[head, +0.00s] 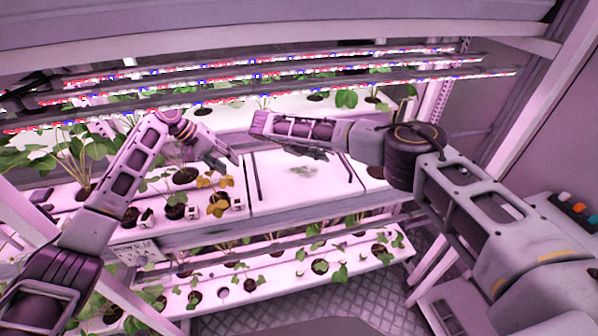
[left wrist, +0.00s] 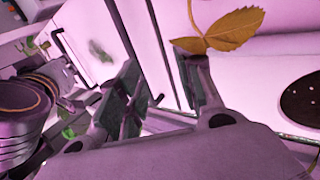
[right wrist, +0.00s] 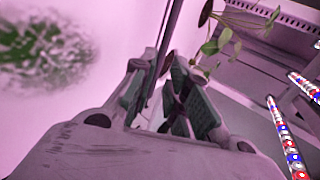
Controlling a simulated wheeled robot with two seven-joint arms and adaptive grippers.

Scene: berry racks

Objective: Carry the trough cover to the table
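The trough cover (head: 300,190) is a white panel set in the upper rack's trough, with thin dark bars near both sides and a dark green smudge. The smudge also shows on the cover in the right wrist view (right wrist: 110,35). My left gripper (head: 228,158) is over the cover's left edge. In the left wrist view its fingers (left wrist: 160,95) are apart, with a dark line running behind the gap. No table is recognizable.
A yellow-leaved plant (head: 216,182) stands just below my left gripper; its leaf shows close in the left wrist view (left wrist: 228,30). Lit LED bars (head: 300,72) run above the trough. A lower planted tray (head: 265,278) lies beneath. Metal grating floor (head: 340,305) is in front.

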